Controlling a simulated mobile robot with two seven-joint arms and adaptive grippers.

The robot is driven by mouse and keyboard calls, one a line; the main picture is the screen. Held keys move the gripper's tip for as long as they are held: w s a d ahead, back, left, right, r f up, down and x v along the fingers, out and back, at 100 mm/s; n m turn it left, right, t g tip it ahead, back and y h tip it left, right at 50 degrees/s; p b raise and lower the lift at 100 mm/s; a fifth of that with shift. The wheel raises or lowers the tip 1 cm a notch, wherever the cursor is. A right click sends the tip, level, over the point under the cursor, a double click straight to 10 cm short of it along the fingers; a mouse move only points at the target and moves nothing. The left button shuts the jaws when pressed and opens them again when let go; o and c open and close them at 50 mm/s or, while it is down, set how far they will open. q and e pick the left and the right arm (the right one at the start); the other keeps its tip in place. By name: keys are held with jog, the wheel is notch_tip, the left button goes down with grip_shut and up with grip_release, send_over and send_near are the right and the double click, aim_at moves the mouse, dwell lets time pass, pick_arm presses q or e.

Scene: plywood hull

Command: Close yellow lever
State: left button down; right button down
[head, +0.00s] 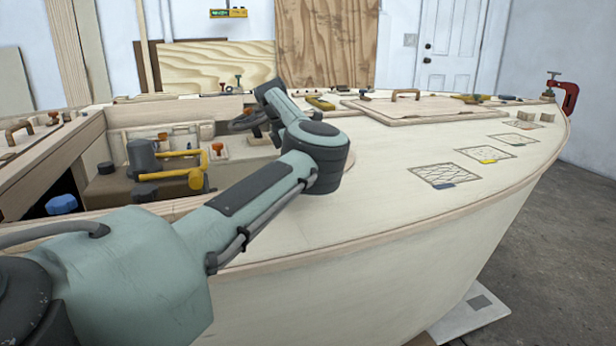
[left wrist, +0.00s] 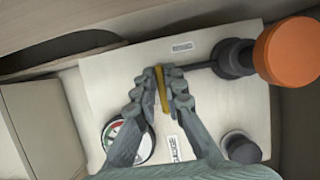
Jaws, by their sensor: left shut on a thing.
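The yellow lever (left wrist: 161,90) is a narrow bar in front of a pale panel (left wrist: 215,120) in the left wrist view. My left gripper (left wrist: 163,80) is shut on it, with one grey finger on each side. The fingers hide part of the lever, and I cannot tell its pivot. In the head view my left arm reaches over the hull's side towards the open cockpit. I cannot make out the lever or my left fingertips there. My right gripper is in neither view.
Beside the lever are a round gauge (left wrist: 131,142), an orange knob (left wrist: 290,50) on a dark pipe and a dark round fitting (left wrist: 241,147). In the head view, yellow pipework (head: 185,175) stands in the cockpit. Several small items lie on the deck (head: 400,145).

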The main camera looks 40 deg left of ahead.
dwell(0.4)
pick_arm(q)
jog(key=c, duration=1.6)
grip_release()
jog(key=shift+r, duration=0.1)
jog(key=v, duration=1.2)
